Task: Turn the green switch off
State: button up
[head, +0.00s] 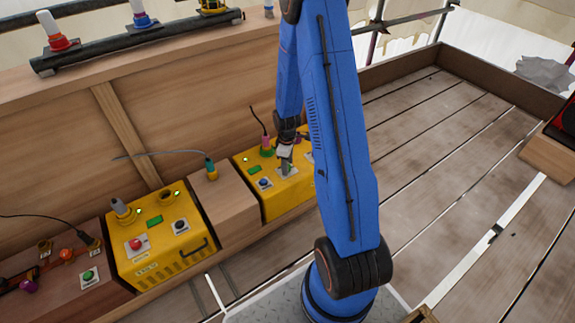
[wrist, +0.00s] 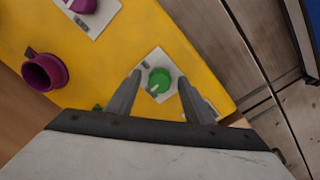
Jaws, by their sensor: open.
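The green switch (wrist: 160,76) is a round green knob with a small pale lever or pointer, on a light plate on top of the yellow box (wrist: 150,35). In the wrist view my gripper (wrist: 160,82) is open, with one finger on each side of the knob. Whether the fingers touch it I cannot tell. In the head view my gripper (head: 286,156) is over the right-hand yellow box (head: 284,202), close to a light plate there. The arm and gripper partly hide that box's top.
A purple knob (wrist: 83,5) and a purple socket (wrist: 43,72) are on the same box. Another yellow box (head: 160,255) is left. A brown box (head: 80,305) carries another green control (head: 88,274). The plank floor at right is mostly clear.

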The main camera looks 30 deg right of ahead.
notch_tip(320, 180, up, 17)
jog(key=shift+s+a, duration=0.25)
jog(key=shift+a, duration=0.05)
dwell(0.4)
jog(key=shift+r, duration=0.1)
dwell(0.3)
jog(key=s+a+r+m+t, duration=0.1)
jog(key=s+a+r, duration=0.25)
jog(key=r, duration=0.25)
jog(key=s+a+r+m, duration=0.2)
jog(key=s+a+r, duration=0.15)
jog(key=r, duration=0.25)
jog(key=s+a+r+m+t, duration=0.1)
jog(key=s+a+r, duration=0.1)
jog(key=s+r, duration=0.35)
jog(key=s+a+r+m+t, duration=0.1)
jog(key=s+a+r+m, duration=0.1)
jog(key=s, duration=0.6)
jog(key=s+a+r+m+t, duration=0.1)
jog(key=s+a+r, duration=0.3)
jog(key=s, duration=0.5)
jog(key=shift+s+a+r+m, duration=0.15)
jog(key=shift+s+r+m, duration=0.1)
jog(key=shift+m, duration=0.35)
